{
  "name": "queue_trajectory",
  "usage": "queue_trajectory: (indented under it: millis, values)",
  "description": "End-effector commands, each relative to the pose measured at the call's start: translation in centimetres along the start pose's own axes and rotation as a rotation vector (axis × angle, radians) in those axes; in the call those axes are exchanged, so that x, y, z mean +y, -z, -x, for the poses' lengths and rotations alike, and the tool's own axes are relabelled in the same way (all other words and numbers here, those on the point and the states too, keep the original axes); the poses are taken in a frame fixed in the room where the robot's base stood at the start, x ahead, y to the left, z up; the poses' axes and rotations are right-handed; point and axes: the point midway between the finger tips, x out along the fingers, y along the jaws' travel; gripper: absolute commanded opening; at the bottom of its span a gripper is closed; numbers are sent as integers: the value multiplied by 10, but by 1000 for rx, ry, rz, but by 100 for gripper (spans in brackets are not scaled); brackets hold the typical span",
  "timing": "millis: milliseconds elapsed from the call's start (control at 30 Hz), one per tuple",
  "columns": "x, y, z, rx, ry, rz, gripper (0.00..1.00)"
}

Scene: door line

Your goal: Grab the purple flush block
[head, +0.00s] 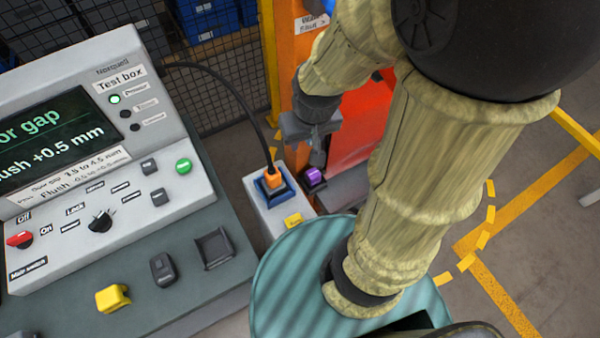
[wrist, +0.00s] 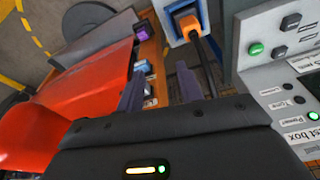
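The purple flush block (head: 315,177) is small and shows just below my gripper (head: 317,152) in the head view, beside the white post with the plug. In the wrist view the purple block (wrist: 141,30) sits at the edge of the orange frame, beyond and a little left of the gap between my fingertips (wrist: 160,75). My two fingers are apart with nothing between them. The block appears clear of the fingers. What it rests on is partly hidden in the head view.
An orange plug (head: 272,181) with a black cable sits in a blue socket close left of the block. The test box (head: 150,75) stands at left. A yellow block (head: 112,297), a dark block (head: 162,269) and an empty holder (head: 213,249) are on its bench. A red door panel (wrist: 85,85) lies close.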

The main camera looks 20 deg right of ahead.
Motion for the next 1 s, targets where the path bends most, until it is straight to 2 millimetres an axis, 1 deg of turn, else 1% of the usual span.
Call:
queue_trajectory:
  millis: [300,333,433,500,533,567,667,767,800,967,1000]
  values:
    - [0,0,0,0,0,0,36]
    - [0,0,0,0,0,0,38]
    - [1,0,-3,1,-2,0,58]
    - [4,0,-12,4,-7,2,71]
    - [6,1,-17,6,-10,4,71]
    - [8,1,-24,8,-14,7,71]
    - [19,3,-55,22,-30,23,71]
    - [35,6,-93,40,-47,41,71]
    - [41,7,-110,48,-52,50,71]
    - [64,10,-172,85,-58,87,71]
    - [70,10,-187,96,-56,95,71]
